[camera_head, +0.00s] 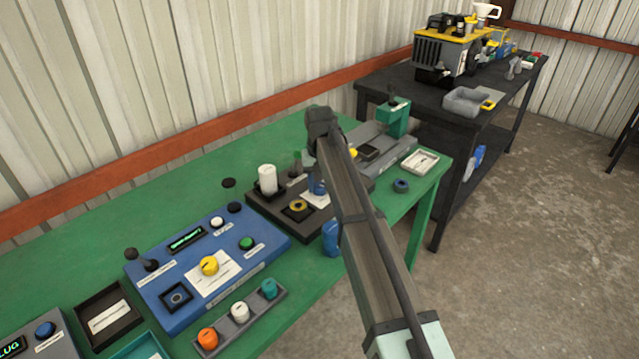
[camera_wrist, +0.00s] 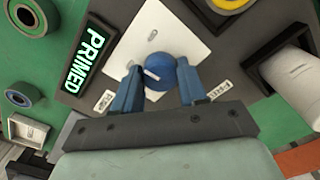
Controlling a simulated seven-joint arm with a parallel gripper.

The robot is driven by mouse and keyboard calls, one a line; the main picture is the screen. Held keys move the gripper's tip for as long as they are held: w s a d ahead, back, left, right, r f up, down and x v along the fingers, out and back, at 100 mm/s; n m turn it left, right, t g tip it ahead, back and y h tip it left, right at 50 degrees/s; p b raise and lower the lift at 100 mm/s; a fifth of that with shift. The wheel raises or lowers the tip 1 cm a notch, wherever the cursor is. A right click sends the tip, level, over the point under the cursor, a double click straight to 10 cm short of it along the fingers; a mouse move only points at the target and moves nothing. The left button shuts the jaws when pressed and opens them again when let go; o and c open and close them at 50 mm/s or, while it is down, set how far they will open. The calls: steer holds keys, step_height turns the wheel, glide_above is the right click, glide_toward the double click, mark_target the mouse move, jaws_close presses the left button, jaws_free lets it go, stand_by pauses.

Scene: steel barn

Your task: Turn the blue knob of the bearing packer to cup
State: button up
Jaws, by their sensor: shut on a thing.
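The bearing packer is the dark box (camera_head: 318,221) under my arm on the green bench. In the wrist view its blue knob (camera_wrist: 168,72) sits on a white plate (camera_wrist: 153,32) between my two blue fingers. My gripper (camera_wrist: 158,88) is shut on the knob. A short white mark on the knob faces the left finger in that view. Small white labels lie beside each finger; their words are too small to read surely. A green display (camera_wrist: 90,51) reads PRIMED. In the head view my gripper (camera_head: 318,185) is over the packer, and my arm hides the knob.
A white cylinder (camera_head: 267,180) and a yellow ring (camera_head: 298,206) are on the packer's left side. A blue control panel (camera_head: 190,296) with a yellow knob stands to the left. A green press (camera_head: 397,118) is behind, and a blue ring (camera_head: 401,186) lies at right.

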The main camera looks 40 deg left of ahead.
mark_target(321, 185)
steer(key=n, duration=0.6)
stand_by(0.6)
steer(key=o, duration=1.1)
steer(key=shift+c, duration=0.2)
step_height(321, 185, up, 14)
steer(key=shift+w+d+f, duration=0.1)
steer(key=shift+f, duration=0.05)
stand_by(0.3)
